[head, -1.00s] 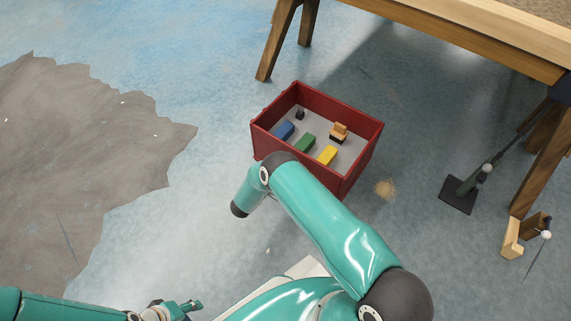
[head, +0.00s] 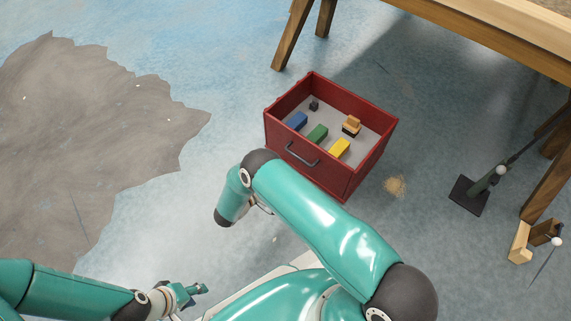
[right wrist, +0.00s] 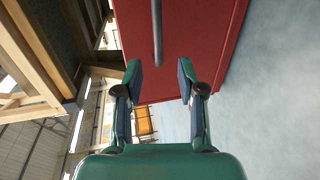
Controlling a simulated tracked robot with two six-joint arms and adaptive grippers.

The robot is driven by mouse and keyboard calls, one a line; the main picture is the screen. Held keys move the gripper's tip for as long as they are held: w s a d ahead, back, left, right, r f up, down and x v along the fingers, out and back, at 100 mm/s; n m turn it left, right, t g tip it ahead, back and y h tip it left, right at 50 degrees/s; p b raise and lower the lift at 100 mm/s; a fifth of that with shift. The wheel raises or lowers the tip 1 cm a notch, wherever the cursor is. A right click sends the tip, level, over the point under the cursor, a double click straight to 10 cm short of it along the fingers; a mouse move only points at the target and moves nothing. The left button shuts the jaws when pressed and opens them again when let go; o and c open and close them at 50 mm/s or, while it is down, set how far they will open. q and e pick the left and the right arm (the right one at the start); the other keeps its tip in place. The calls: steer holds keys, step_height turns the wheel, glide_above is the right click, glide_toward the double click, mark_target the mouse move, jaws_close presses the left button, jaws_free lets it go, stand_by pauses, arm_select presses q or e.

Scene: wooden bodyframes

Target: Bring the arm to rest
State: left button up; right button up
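My right arm (head: 320,215) reaches up from the bottom of the head view, bent in front of a red drawer box (head: 350,180). Its gripper is hidden there behind the arm links. In the right wrist view my right gripper (right wrist: 158,80) is open and empty, its two fingers apart. The box's red front and its bar handle (right wrist: 157,35) lie ahead of the fingers, apart from them. My left gripper (head: 197,291) is at the lower left of the head view, small, seemingly open and empty, clear of everything.
A wooden table (head: 470,30) stands at the upper right. A dark-footed stand (head: 470,195) is below it.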

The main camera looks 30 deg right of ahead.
steer(key=shift+v, duration=0.75)
